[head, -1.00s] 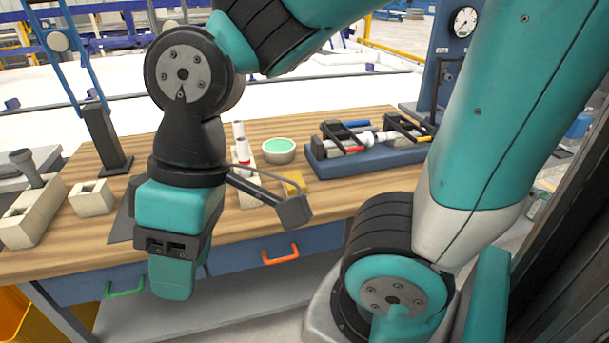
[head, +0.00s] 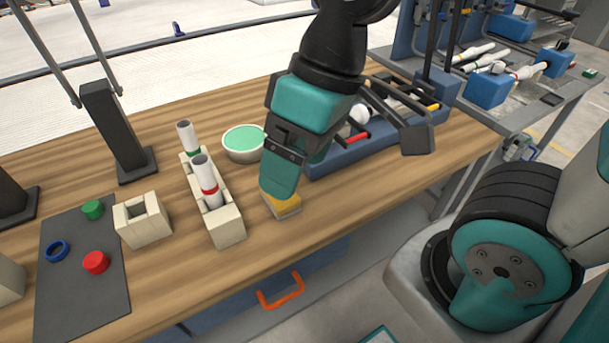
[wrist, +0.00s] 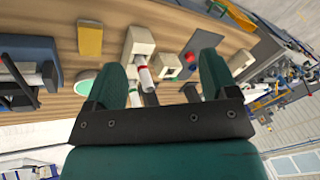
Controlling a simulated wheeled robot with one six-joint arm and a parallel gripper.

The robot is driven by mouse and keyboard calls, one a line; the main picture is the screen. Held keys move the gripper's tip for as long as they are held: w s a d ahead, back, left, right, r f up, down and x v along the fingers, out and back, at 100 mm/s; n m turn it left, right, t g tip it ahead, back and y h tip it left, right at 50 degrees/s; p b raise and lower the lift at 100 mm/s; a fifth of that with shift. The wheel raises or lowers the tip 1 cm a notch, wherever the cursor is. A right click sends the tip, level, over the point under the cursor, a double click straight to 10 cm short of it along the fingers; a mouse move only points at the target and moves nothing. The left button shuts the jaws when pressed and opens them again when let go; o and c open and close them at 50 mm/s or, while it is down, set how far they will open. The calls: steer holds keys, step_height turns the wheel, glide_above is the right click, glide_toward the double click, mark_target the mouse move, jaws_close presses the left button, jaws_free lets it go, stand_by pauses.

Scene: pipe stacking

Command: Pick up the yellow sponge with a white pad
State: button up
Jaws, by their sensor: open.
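The yellow sponge (head: 284,206) lies on the wooden table near its front edge, with a pale layer along its lower side. In the head view my gripper (head: 290,178) is in front of or over its far part and hides some of it. In the wrist view the sponge (wrist: 90,39) lies left of and beyond the fingers of my gripper (wrist: 161,64), outside the gap between them. The fingers are apart with nothing held. I cannot tell the exact height of the fingers above the sponge.
A pale block holder (head: 228,228) with two white pipes stands left of the sponge. A bowl with green inside (head: 243,143) is behind. A blue rack (head: 345,152) is to the right. A dark mat (head: 75,295) carries coloured rings and caps. An orange drawer handle (head: 281,291) juts below the table edge.

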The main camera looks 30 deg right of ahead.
steer(key=shift+o, duration=0.9)
steer(key=w+d+f+m+h, duration=0.1)
steer(key=w+f+m, duration=0.1)
steer(key=w, duration=0.4)
steer(key=w+d+f+m+h+b, duration=0.1)
steer(key=w+f+m, duration=0.1)
steer(key=w, duration=0.4)
steer(key=shift+d+f, duration=0.35)
steer(key=shift+f, duration=0.25)
steer(key=w+f+m, duration=0.1)
steer(key=w+f, duration=0.1)
steer(key=f, duration=0.3)
steer(key=w+d+f+m+h, duration=0.1)
steer(key=f, duration=0.4)
steer(key=w+d+f, duration=0.1)
steer(key=w+f, duration=0.1)
steer(key=f, duration=0.3)
steer(key=shift+w+d+m+h, duration=0.1)
steer(key=shift+w+m+h, duration=0.2)
steer(key=shift+m+h, duration=0.1)
steer(key=shift+w+d+f, duration=0.1)
steer(key=shift+w+f, duration=0.05)
steer(key=shift+f, duration=1.45)
steer(key=shift+w+f, duration=0.1)
steer(key=shift+f, duration=1.45)
steer(key=shift+c, duration=0.4)
steer(key=c, duration=0.9)
